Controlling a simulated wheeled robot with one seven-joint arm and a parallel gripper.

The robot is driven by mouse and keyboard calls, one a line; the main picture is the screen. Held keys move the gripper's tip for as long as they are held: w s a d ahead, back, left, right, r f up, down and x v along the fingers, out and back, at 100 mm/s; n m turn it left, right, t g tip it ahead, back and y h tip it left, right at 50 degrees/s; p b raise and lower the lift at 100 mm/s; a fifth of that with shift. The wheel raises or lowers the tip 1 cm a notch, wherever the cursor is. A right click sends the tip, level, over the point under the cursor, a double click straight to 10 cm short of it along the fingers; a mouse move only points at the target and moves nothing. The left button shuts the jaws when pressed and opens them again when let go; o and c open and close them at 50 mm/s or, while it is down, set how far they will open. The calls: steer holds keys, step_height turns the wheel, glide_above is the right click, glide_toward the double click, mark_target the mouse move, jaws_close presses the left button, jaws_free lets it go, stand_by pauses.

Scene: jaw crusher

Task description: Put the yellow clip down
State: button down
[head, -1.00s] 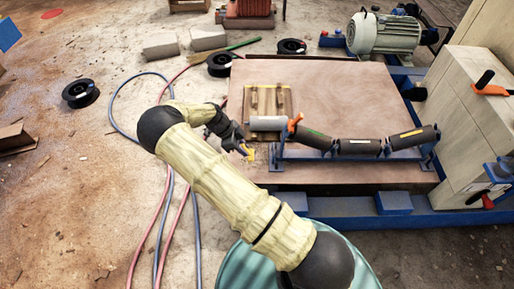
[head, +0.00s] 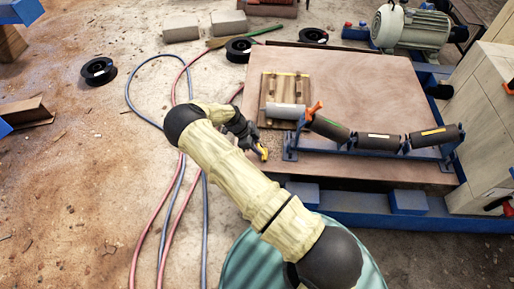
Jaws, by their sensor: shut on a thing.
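My gripper (head: 256,149) is at the left edge of the brown board (head: 350,84), near the left foot of the blue roller frame. It is shut on the yellow clip (head: 263,154), a small yellow piece at the fingertips. The clip is low over the board's left edge. I cannot tell whether it touches the surface. My arm hides part of the floor and board edge around it.
A roller frame (head: 372,142) with dark rollers stands on the board, right of my gripper. A wooden pallet (head: 268,86) and a grey cylinder (head: 285,111) lie behind. Red and blue hoses run along the floor at left. A motor (head: 411,27) stands at the back right.

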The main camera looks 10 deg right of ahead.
steer(key=shift+f, duration=0.15)
steer(key=c, duration=1.2)
jaws_free()
steer(key=shift+c, duration=0.2)
steer(key=p+v, duration=0.2)
steer(key=v, duration=1)
steer(key=shift+r+p, duration=0.25)
steer(key=shift+p, duration=0.15)
